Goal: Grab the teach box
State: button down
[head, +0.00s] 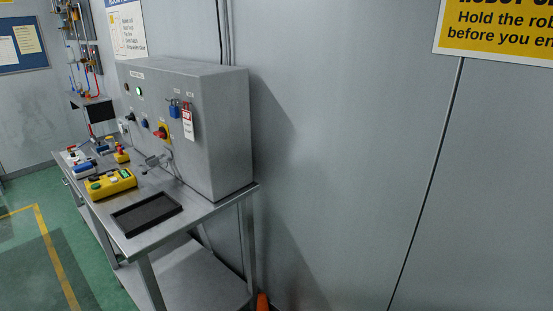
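The likely teach box is a yellow box (110,184) with a dark face and small buttons, including a green one. It lies on the metal bench (150,240), near the bench's left edge. A black shallow tray (147,214) lies just in front of it, apart from it. My gripper is not in view, so nothing shows of what it holds.
A grey control cabinet (215,130) with switches, padlocks and a tag stands along the bench's wall side. Several small items, including a red-topped yellow button box (121,156), lie behind the yellow box. An orange cone (262,303) stands by the bench leg. Green floor (25,260) is clear at left.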

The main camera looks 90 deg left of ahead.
aim_at(127, 181)
jog(key=u, duration=3.95)
jog(key=k, duration=0.5)
jog(key=u, duration=1.8)
jog(key=i, duration=1.3)
jog(key=z, duration=1.65)
